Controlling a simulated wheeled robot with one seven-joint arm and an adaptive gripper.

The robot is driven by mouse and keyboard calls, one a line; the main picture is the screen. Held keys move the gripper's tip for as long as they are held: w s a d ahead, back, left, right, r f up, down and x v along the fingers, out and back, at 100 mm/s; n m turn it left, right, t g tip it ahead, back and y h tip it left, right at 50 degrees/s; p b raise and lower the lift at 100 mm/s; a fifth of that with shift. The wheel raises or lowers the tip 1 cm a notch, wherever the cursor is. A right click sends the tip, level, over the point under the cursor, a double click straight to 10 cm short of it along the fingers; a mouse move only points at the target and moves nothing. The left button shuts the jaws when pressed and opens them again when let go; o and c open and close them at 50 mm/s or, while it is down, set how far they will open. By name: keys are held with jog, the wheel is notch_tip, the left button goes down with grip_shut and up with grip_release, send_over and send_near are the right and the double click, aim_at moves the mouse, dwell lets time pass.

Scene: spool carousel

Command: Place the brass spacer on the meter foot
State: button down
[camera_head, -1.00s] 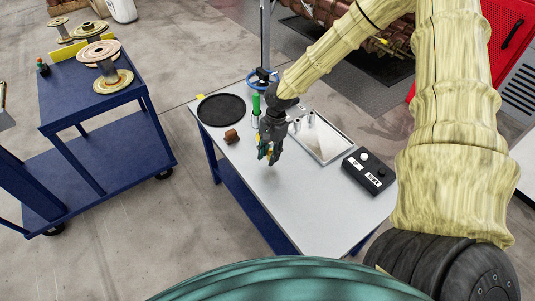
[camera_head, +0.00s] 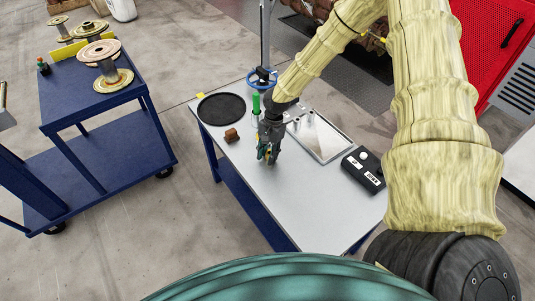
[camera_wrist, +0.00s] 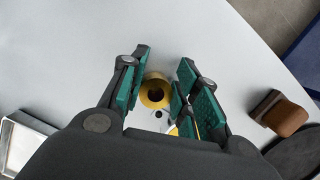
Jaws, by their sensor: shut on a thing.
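My gripper (camera_head: 268,157) hangs low over the grey table, in front of the green-handled tool. In the wrist view its green-padded fingers (camera_wrist: 160,94) are shut on the brass spacer (camera_wrist: 155,91), a yellow ring with a dark hole. The fingers hide parts of its sides. Just below the spacer in that view, a pale patch with dark dots and a bit of yellow shows between the fingers, mostly hidden. I cannot tell whether this is the meter foot, or how far the spacer is from it. In the head view the gripper hides the spacer.
A brown block (camera_head: 231,135) and a black round disc (camera_head: 222,107) lie left of my gripper. A green-handled tool (camera_head: 256,103) stands behind it. A metal-rimmed tray (camera_head: 346,145) and a black control box (camera_head: 363,170) are to the right. The table's front (camera_head: 290,215) is clear.

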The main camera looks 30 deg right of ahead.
jog(key=shift+f, duration=0.15)
jog(key=c, duration=1)
grip_release()
